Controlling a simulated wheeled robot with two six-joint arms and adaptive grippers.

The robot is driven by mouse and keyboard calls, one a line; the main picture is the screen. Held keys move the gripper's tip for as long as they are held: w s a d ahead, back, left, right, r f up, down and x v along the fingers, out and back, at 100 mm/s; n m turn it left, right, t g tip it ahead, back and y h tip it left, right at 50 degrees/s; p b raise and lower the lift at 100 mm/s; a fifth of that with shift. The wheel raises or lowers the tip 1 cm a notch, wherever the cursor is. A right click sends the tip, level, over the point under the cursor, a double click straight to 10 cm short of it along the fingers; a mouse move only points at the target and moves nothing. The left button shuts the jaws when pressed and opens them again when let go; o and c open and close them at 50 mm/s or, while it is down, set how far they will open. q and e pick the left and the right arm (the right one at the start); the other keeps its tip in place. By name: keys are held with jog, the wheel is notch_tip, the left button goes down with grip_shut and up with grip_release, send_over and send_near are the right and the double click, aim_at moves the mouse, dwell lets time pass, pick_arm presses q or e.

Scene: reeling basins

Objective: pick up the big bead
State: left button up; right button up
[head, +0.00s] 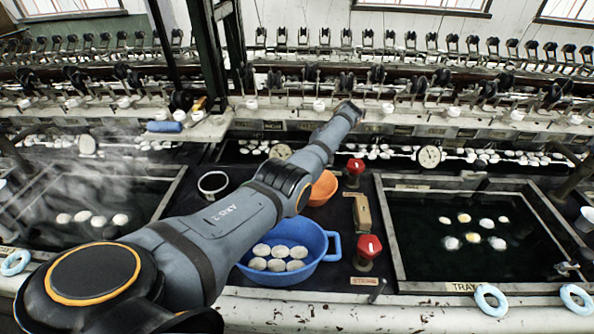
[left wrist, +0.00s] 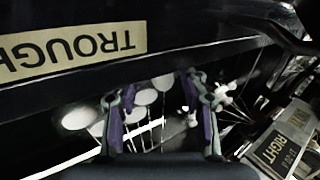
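I cannot pick out the big bead for sure in either view. My left arm reaches across the middle of the head view to the machine's trough, and the gripper at its far end is hidden there. In the left wrist view my left gripper (left wrist: 160,112) is open, its two purple-padded fingers apart with nothing clearly held. Pale round things (left wrist: 142,98) on thin threads show beyond and between the fingers. A small white lumpy thing (left wrist: 225,95) is beside the right-hand finger. My right gripper is not in view.
A TROUGH-labelled edge (left wrist: 70,45) crosses close to the gripper; a RIGHT sign (left wrist: 283,150) is at lower right. A dark tray (head: 420,268) is right.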

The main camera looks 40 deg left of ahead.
pick_arm(q)
jog(key=shift+a, duration=0.1)
jog(key=shift+c, duration=1.8)
jog(key=shift+r, duration=0.15)
notch_tip(320, 180, up, 6)
jog(key=shift+r+p, duration=0.2)
jog(key=shift+p, duration=0.95)
notch_tip(320, 180, up, 11)
jog(key=p, duration=1.1)
jog(key=shift+r, duration=0.15)
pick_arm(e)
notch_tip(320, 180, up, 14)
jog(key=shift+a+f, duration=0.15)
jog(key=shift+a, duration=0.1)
